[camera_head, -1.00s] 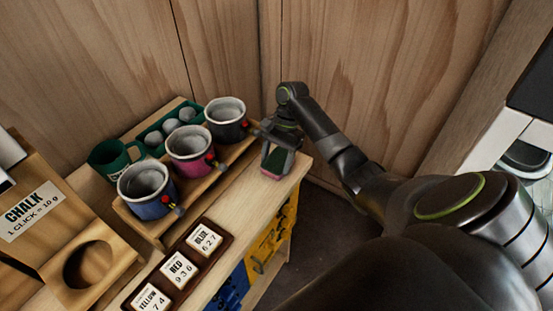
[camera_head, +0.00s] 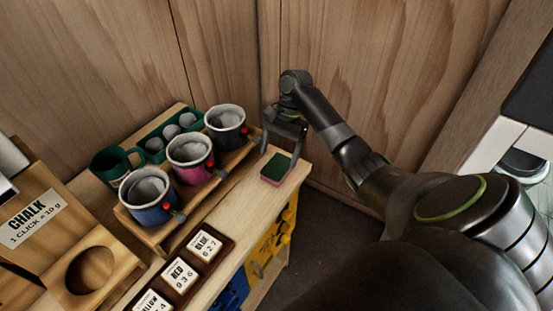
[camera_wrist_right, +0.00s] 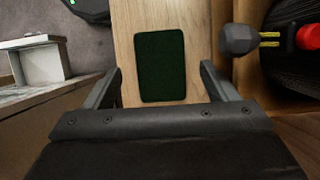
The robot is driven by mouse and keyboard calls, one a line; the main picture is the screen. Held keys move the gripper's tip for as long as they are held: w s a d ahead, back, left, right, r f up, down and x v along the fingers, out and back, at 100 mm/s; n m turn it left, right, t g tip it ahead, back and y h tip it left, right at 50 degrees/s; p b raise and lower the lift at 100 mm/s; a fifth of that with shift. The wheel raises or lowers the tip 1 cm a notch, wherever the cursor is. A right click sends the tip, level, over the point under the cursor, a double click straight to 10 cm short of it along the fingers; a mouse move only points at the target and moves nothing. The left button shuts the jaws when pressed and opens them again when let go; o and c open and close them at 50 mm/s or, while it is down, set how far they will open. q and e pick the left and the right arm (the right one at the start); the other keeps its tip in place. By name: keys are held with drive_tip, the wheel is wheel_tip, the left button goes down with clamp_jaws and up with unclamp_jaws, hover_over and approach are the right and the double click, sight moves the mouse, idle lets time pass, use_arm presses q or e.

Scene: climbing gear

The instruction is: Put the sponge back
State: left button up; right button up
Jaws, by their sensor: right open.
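The sponge (camera_head: 276,168), green on top with a pink underside, lies flat on the wooden bench top near its right end. In the right wrist view the sponge (camera_wrist_right: 160,65) shows its dark green face. My right gripper (camera_head: 281,150) is open and empty, raised just behind and above the sponge. In the right wrist view its two fingers (camera_wrist_right: 162,88) stand apart on either side, with the sponge ahead of them and not touched. My left gripper is not in view.
Blue, pink and black chalk pots (camera_head: 189,156) stand on a wooden rack beside the sponge. Behind them are a green mug (camera_head: 113,164) and a green tray of chalk balls (camera_head: 146,140). Number blocks (camera_head: 180,276) sit in front. The wooden wall is close behind my right gripper.

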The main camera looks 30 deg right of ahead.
sight(284, 158)
drive_tip(key=p+v, duration=0.4)
drive_tip(key=v, duration=0.3)
drive_tip(key=shift+r, duration=0.15)
idle(0.4)
